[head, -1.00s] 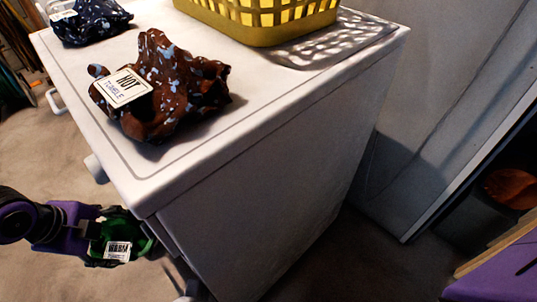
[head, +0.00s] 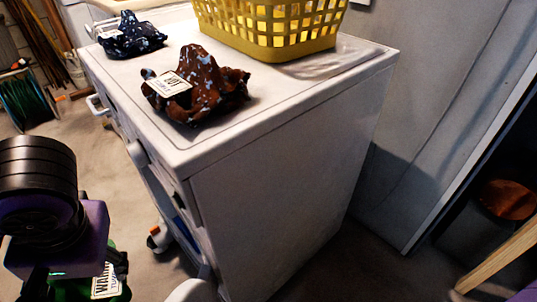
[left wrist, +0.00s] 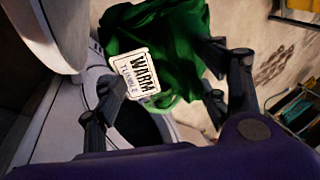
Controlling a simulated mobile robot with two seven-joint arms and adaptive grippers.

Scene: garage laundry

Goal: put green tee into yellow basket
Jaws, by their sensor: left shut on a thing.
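The green tee (head: 123,292) hangs at the bottom left of the head view, partly hidden by my left arm. In the left wrist view the green tee (left wrist: 175,38) is bunched between the fingers, with a white tag reading "WARM TUMBLE". My left gripper (left wrist: 165,92) is shut on it, beside the front of the white machine and below its top. The yellow basket (head: 275,42) stands on the machine top toward the back; its upper part is cut off by the head view. My right gripper is not in view.
A brown spotted garment (head: 205,95) with a "HOT" tag and a navy spotted garment (head: 130,38) lie on the white machine (head: 270,215), left of the basket. A round knob (head: 138,154) sticks out from its front. A green hose reel (head: 28,103) stands at the far left.

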